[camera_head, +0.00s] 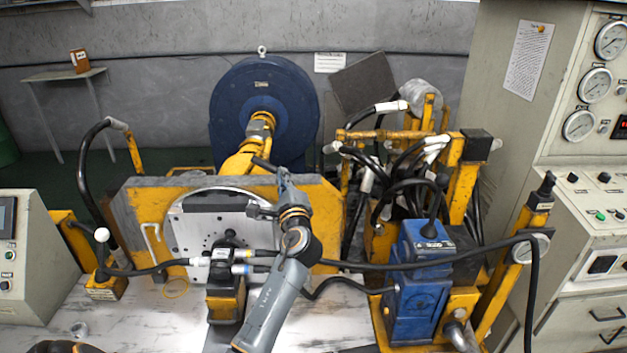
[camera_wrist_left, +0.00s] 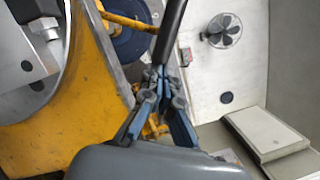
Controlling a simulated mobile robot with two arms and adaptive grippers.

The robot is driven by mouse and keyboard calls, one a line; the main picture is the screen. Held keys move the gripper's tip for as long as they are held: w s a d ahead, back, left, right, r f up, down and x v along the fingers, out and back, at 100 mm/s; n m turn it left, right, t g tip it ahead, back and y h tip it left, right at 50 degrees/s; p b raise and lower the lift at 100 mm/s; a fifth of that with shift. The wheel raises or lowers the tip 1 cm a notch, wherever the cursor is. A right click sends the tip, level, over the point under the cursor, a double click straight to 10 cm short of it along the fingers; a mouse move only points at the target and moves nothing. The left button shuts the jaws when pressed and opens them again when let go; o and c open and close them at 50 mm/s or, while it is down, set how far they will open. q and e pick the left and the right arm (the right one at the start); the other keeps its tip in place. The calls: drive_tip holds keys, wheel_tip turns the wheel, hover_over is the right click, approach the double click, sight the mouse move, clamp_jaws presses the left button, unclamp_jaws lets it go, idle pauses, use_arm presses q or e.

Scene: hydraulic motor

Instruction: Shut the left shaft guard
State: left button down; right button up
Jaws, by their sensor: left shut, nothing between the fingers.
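My left gripper (camera_head: 279,173) is in front of the yellow housing, near the lower side of the blue disc, with its arm rising from the bottom centre. In the left wrist view its fingers (camera_wrist_left: 160,78) are shut and empty. A dark bar (camera_wrist_left: 171,28) reaches down to the fingertips there; I cannot tell whether they touch it. A yellow panel (camera_head: 145,200) with a grey edge stands left of the gripper and also shows in the left wrist view (camera_wrist_left: 92,85). I cannot tell for sure which part is the left shaft guard.
The blue disc (camera_head: 225,105) stands behind the housing. A blue pump block (camera_head: 420,270) and cables are on the right. A black hose (camera_head: 410,265) crosses in front. A control cabinet (camera_head: 575,180) stands at far right. The white tabletop (camera_head: 150,325) is partly clear.

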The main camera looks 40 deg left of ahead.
use_arm(q)
drive_tip(key=s+a+n+g+p, duration=0.1)
drive_tip(key=s+a+n+p, duration=0.4)
drive_tip(key=s+a, duration=0.5)
drive_tip(key=shift+a+n+h, duration=0.4)
drive_tip(key=shift+a+n, duration=0.7)
drive_tip(key=shift+a, duration=0.6)
use_arm(e)
wheel_tip(320, 180, up, 6)
drive_tip(key=a, duration=0.1)
drive_tip(key=shift+w, duration=0.3)
use_arm(q)
drive_tip(key=shift+g, duration=0.3)
use_arm(e)
drive_tip(key=shift+f, duration=0.1)
